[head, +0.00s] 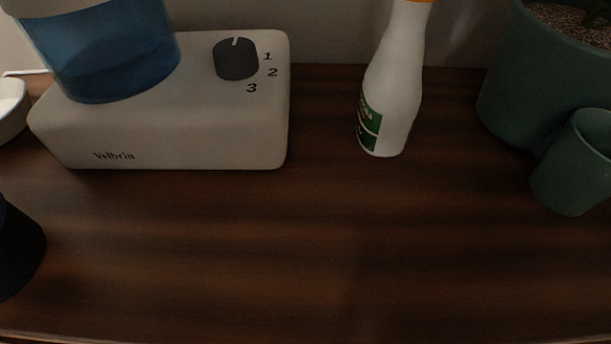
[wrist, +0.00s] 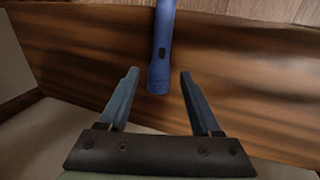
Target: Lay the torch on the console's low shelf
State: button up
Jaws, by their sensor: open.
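The blue torch (wrist: 162,50) shows only in the wrist view. It runs from the top edge down to the middle, with a small dark switch on its side, over a brown wooden surface (wrist: 80,45). I cannot tell for sure whether this surface is the low shelf. My gripper (wrist: 159,73) is open and its jaws are empty. The torch's near end appears between the two fingertips, with a gap on each side; its depth relative to them is unclear. The head view shows a dark wooden top (head: 330,240), without the torch or my gripper.
On the wooden top stand a white Velbrin appliance (head: 190,140) with a blue tank, a white bottle (head: 400,80), a green planter (head: 520,80) and a small green pot (head: 570,175). A dark object (head: 15,250) is at left. The front middle is clear.

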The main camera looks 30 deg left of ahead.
jog(key=p+v, duration=0.1)
jog(key=v, duration=0.4)
jog(key=shift+p, duration=0.4)
